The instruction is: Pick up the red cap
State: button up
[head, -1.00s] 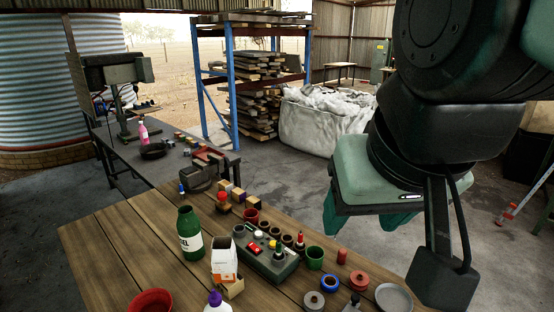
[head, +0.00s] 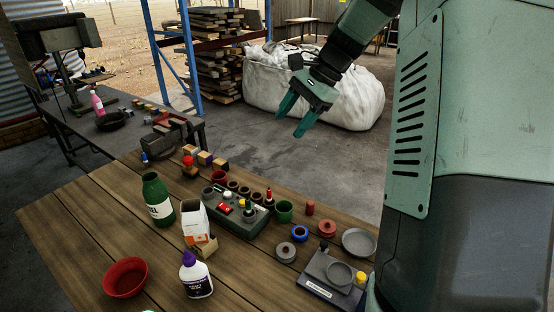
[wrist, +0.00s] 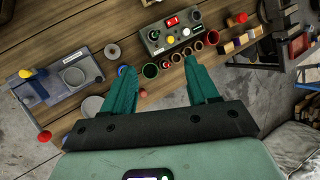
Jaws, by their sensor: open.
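Several small red pieces are on the wooden table, and I cannot tell for sure which is the red cap. A flat round red piece with a raised middle (head: 326,229) lies left of the grey dish. A small red cylinder (head: 310,208) stands beside the green cup (head: 284,211); it also shows in the wrist view (wrist: 143,93). A red round top (wrist: 44,136) shows near the table edge in the wrist view. My gripper (head: 290,122) is open and empty, high beyond the table's far edge; its spread fingers (wrist: 157,64) hide part of the table in the wrist view.
A grey control box (head: 236,214) with buttons and cups stands mid-table. A green bottle (head: 158,200), white carton (head: 194,220), purple-capped bottle (head: 195,275) and red bowl (head: 125,277) are at left. A grey fixture (head: 335,278) and grey dish (head: 359,242) are near my arm.

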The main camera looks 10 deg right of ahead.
jog(key=w+d+f+m+t+y, duration=0.1)
jog(key=w+d+f+m+y, duration=0.1)
jog(key=d+f, duration=0.35)
jog(key=w+d+f+m+y, duration=0.1)
jog(key=w+d+f+m, duration=0.15)
jog(key=f, duration=0.55)
jog(key=m+t+y, duration=0.3)
jog(key=m+t, duration=0.1)
jog(key=m, duration=0.4)
send_near(305, 212)
jog(key=shift+n, duration=0.25)
notch_tip(305, 212, up, 5)
jog(key=shift+s+d+f, duration=0.15)
jog(key=shift+f, duration=0.25)
jog(key=x, duration=1)
jog(key=shift+w+a+f, duration=0.15)
jog(key=shift+w+a, duration=0.05)
jog(key=shift+c, duration=0.2)
jog(key=c, duration=1)
